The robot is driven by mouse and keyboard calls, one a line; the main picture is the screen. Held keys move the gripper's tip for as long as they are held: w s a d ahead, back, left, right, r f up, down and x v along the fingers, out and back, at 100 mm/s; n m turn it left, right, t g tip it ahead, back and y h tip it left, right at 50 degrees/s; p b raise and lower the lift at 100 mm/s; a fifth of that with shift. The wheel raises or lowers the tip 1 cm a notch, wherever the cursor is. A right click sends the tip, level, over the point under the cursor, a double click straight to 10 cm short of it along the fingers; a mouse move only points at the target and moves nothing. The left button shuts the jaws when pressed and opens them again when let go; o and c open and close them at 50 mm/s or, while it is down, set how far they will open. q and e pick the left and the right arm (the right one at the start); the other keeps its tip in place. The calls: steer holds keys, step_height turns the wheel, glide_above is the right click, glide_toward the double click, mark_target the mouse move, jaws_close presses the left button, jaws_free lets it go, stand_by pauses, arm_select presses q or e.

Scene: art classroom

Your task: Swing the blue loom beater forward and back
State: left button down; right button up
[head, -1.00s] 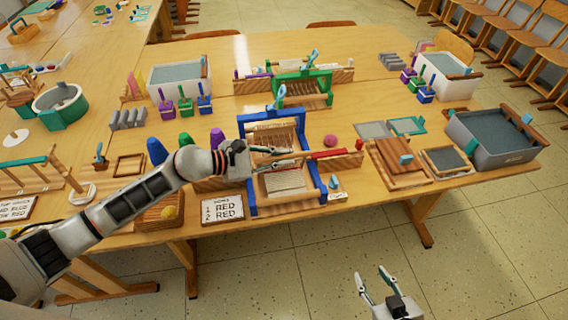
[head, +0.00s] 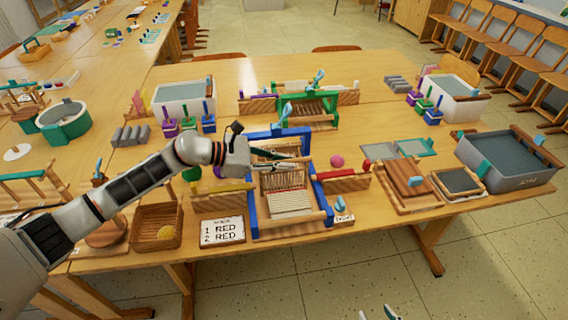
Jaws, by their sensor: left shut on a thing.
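The blue loom (head: 250,190) stands at the near edge of the table, with a blue frame, pale warp threads and woven cloth at its front. My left gripper (head: 303,163) reaches in from the left over the middle of the loom. Its jaws are shut on the loom beater, a bar across the threads; the gripper hides much of the bar and the exact grip. My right gripper (head: 377,313) shows only as two separated fingertips at the bottom edge, low in front of the table, with nothing between them.
A green loom (head: 307,108) stands behind. Wooden frames (head: 405,186) and a grey tub (head: 508,158) are to the right. Floor in front is clear.

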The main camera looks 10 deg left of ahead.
arm_select(q)
steer(key=c, duration=2.1)
jaws_free()
steer(key=v, duration=1.2)
steer(key=shift+s, duration=0.1)
